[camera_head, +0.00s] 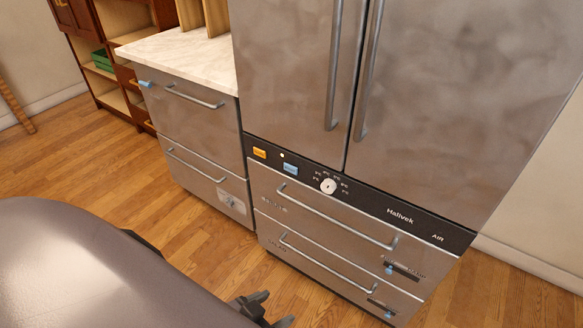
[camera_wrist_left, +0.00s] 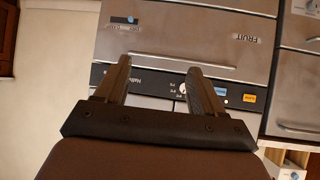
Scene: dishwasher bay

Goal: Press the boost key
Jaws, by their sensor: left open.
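A black control strip (camera_head: 400,212) runs below the tall doors of a steel appliance. It carries an orange key (camera_head: 259,153), a blue key (camera_head: 290,168) and a round dial (camera_head: 327,186). I cannot read which key is boost. In the left wrist view, which is upside down, the blue key (camera_wrist_left: 221,94) and orange key (camera_wrist_left: 250,98) show right of the fingers. My left gripper (camera_head: 275,309) is open and empty at the bottom edge of the head view, apart from the keys. It also shows in the left wrist view (camera_wrist_left: 159,72). My right gripper is out of view.
Drawers with bar handles (camera_head: 335,218) lie below the strip. Long door handles (camera_head: 335,70) stand out above it. A drawer unit (camera_head: 200,125) with a pale countertop (camera_head: 180,56) adjoins at left. Wooden floor (camera_head: 80,165) is open in front.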

